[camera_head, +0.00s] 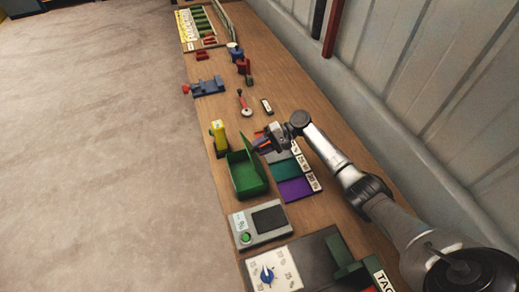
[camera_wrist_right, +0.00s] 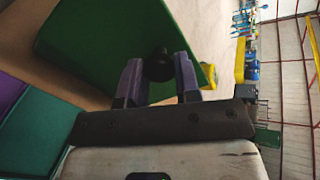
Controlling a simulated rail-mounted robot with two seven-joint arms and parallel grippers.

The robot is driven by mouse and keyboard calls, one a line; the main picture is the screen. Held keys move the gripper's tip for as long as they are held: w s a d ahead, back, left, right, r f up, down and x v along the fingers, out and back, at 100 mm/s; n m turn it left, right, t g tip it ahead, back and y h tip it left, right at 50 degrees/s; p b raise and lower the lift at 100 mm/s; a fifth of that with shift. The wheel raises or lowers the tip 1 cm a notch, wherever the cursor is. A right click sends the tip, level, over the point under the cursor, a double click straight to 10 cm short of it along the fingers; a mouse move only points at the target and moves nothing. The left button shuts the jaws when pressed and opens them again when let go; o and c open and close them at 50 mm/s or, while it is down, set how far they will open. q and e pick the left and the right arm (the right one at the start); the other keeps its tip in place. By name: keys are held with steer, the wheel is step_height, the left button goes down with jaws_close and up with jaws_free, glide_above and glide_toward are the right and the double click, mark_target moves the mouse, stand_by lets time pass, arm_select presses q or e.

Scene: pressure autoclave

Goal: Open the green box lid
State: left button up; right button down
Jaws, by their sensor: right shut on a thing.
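The green box (camera_head: 249,181) stands on the wooden bench, and its inside shows in the head view. Its green lid (camera_head: 247,149) stands raised at the far edge of the box. My right gripper (camera_head: 261,147) is at the lid, reaching in from the right. In the right wrist view the lid (camera_wrist_right: 100,40) fills the upper left, and my right gripper (camera_wrist_right: 158,80) is shut on the lid's black knob (camera_wrist_right: 158,64). My left gripper is in neither view.
A yellow device (camera_head: 218,137) stands just beyond the box. A grey unit with a green button (camera_head: 245,238) is on the near side. Teal (camera_head: 285,170) and purple (camera_head: 296,189) panels lie right of the box. The wall runs along the right.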

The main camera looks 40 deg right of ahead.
steer(key=d+y+b, duration=0.1)
steer(key=b, duration=0.1)
steer(key=s+d+f+t+y+b, duration=0.1)
steer(key=d+b, duration=0.1)
steer(key=s+d+y+b, duration=0.1)
steer(key=y+b, duration=0.1)
steer(key=shift+d+f+t, duration=0.3)
steer(key=shift+f+t, duration=0.1)
steer(key=shift+f, duration=0.1)
steer(key=shift+d+f, duration=0.1)
stand_by(0.7)
steer(key=c, duration=1.1)
jaws_free()
steer(key=shift+c, duration=0.2)
steer(key=o, duration=0.3)
steer(key=shift+o, duration=0.2)
